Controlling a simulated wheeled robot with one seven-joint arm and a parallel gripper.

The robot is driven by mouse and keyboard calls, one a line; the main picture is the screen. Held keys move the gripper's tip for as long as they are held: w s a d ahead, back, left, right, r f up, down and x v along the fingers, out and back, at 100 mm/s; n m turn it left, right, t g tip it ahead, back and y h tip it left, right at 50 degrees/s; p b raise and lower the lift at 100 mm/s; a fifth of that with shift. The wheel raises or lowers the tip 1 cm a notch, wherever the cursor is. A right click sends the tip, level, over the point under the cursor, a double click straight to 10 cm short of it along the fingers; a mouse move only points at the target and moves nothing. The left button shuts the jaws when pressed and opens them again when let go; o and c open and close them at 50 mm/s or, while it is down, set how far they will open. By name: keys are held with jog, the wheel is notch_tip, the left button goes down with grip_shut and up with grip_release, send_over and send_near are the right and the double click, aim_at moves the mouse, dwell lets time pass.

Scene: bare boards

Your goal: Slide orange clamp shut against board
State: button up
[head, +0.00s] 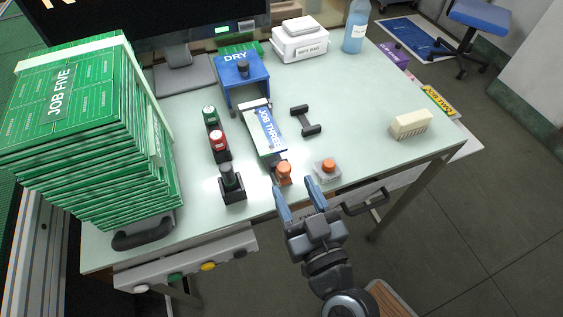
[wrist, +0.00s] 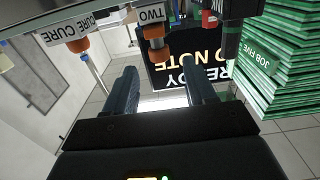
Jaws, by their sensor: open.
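The orange clamp (head: 284,174) stands upright at the near end of a dark fixture, close to the table's front edge. A white and blue board labelled JOB THREE (head: 267,127) lies in that fixture, behind the clamp. I cannot tell whether clamp and board touch. My gripper (head: 298,188) is open and empty, its fingers pointing at the table edge just in front of the clamp. In the wrist view an orange-ringed part, apparently the clamp (wrist: 156,47), is ahead of the gap between the fingers (wrist: 162,88).
An orange button on a grey box (head: 328,167) stands right of the clamp. Black, red and green-topped posts (head: 230,180) stand left. A tall stack of green boards (head: 70,120) fills the table's left. A blue DRY stand (head: 243,72) is behind.

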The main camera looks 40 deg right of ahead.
aim_at(287, 173)
jog(key=shift+p+x, duration=0.6)
jog(key=shift+x, duration=2.55)
jog(key=shift+c, duration=0.4)
grip_shut()
